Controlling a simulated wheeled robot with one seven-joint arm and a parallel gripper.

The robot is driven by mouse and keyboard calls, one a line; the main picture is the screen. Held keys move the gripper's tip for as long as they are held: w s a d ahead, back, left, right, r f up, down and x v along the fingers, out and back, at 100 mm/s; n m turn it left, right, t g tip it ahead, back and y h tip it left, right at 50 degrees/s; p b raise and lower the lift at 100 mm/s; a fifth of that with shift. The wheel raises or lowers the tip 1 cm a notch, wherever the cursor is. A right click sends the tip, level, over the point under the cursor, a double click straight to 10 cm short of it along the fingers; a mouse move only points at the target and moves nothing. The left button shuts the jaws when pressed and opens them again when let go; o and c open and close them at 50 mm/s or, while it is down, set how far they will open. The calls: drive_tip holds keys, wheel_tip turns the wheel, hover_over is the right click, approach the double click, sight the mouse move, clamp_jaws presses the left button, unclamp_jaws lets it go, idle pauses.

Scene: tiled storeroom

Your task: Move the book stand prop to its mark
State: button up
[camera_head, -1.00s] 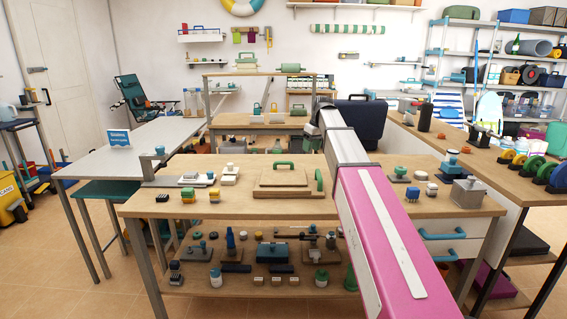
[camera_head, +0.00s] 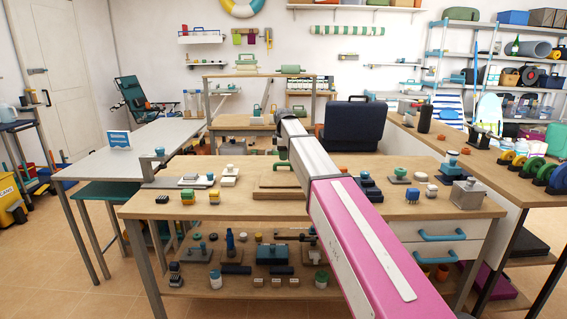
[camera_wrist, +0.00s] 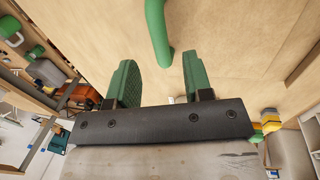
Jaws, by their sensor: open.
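I cannot tell for certain which thing is the book stand prop, and I make out no mark. A wooden board (camera_head: 275,191) lies on the middle wooden table, partly hidden behind my arm. In the wrist view, a green rounded bar (camera_wrist: 157,30) stands out against pale wood (camera_wrist: 220,45). My gripper (camera_wrist: 158,80) is open, its two green fingers apart with nothing between them. The bar's near end shows just beyond the gap between the fingertips. In the head view my gripper is hidden behind my arm, over the board.
The wooden table (camera_head: 150,206) carries small blocks at its left and several parts at its right, including a metal box (camera_head: 467,194). A lower shelf holds more parts. A grey table (camera_head: 100,165) stands at left. A dark blue case (camera_head: 352,125) stands behind.

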sight(284, 163)
drive_tip(key=shift+w+f, duration=0.25)
drive_tip(key=shift+f, duration=0.85)
drive_tip(key=shift+w+f, duration=0.2)
drive_tip(key=shift+f, duration=0.9)
clamp_jaws()
